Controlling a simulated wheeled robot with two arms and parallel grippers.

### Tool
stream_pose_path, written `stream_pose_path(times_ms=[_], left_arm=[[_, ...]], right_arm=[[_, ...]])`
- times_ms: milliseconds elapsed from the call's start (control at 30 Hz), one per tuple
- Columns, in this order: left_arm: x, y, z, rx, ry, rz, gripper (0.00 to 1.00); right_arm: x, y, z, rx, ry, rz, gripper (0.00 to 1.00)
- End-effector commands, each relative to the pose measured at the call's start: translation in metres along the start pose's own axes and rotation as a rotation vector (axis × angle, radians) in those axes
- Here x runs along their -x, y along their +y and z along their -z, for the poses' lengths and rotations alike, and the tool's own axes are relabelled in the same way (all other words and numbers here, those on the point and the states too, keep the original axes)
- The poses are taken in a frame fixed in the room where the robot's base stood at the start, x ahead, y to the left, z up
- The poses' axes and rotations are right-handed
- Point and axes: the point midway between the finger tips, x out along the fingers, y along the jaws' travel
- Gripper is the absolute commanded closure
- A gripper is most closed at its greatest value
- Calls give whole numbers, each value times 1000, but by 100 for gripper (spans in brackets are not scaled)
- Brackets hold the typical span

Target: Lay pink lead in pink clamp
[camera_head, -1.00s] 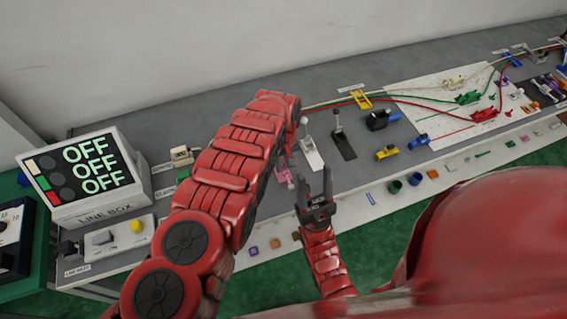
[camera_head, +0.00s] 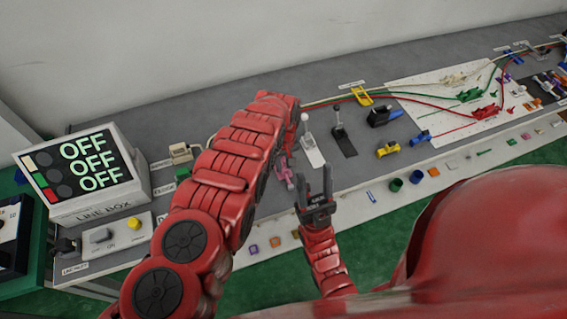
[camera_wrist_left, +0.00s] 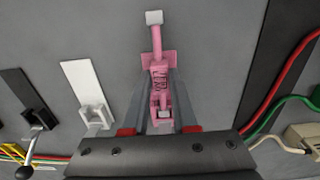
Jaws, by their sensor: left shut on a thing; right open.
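A pink clamp-like piece (camera_wrist_left: 157,72) with a plate, a coiled middle and a pale-tipped arm stands upright in the left wrist view. My left gripper (camera_wrist_left: 160,112) has its two fingers on either side of its near part and is shut on it. In the head view my red left arm hides most of that gripper, and a little of the pink piece (camera_head: 284,176) shows beside it. I cannot tell a separate pink lead from this piece. My right gripper (camera_head: 315,190) is open and empty, above the bench's front edge.
A white lever (camera_head: 308,140) and a black lever (camera_head: 342,138) stand just right of the pink piece. A line box (camera_head: 85,172) reading OFF is at the left. Red and green leads (camera_head: 425,100) run across the bench to the right.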

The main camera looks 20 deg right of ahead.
Motion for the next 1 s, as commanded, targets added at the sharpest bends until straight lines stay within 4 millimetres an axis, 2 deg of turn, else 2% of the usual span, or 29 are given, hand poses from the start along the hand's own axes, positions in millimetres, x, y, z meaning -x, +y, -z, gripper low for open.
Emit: stream_pose_path(times_ms=[133,167,333,367,567,733,1000], left_arm=[[0,0,0,0,0,0,100],[0,0,0,0,0,0,72],[0,0,0,0,0,0,41],[0,0,0,0,0,0,39],[0,0,0,0,0,0,39],[0,0,0,0,0,0,9],[0,0,0,0,0,0,9]], right_arm=[[0,0,0,0,0,0,50],[0,0,0,0,0,0,50],[0,0,0,0,0,0,50],[0,0,0,0,0,0,50],[0,0,0,0,0,0,50],[0,0,0,0,0,0,50],[0,0,0,0,0,0,50]])
